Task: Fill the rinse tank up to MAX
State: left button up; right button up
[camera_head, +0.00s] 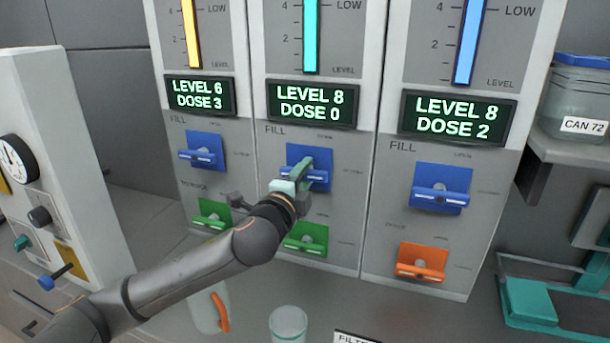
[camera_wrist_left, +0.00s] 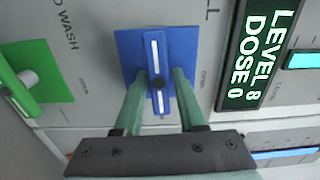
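Three tank panels stand side by side; their name plates are out of view. The middle panel's display (camera_head: 313,105) reads LEVEL 8, DOSE 0, under a teal level column (camera_head: 310,38) whose top and MAX mark are cut off. My left gripper (camera_head: 298,181) is at the middle panel's blue FILL lever (camera_head: 322,178). In the left wrist view, the gripper (camera_wrist_left: 160,78) has its fingers on either side of the blue lever bar (camera_wrist_left: 156,50), with narrow gaps, so it looks open around the bar. The green lever (camera_head: 306,239) sits below. My right gripper is not in view.
The left panel's display (camera_head: 200,95) reads LEVEL 6, DOSE 3; the right display (camera_head: 458,117) reads LEVEL 8, DOSE 2. Neighbouring blue levers (camera_head: 205,152) and (camera_head: 441,195) flank the middle one. A jar (camera_head: 575,95) stands on the right shelf. A clear cup (camera_head: 288,324) stands below.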

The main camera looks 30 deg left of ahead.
pick_arm(q)
jog(key=shift+o, duration=1.2)
jog(key=shift+s+d, duration=0.1)
jog(key=shift+s, duration=0.15)
jog(key=p+v, duration=0.8)
jog(key=v, duration=0.4)
dwell(0.5)
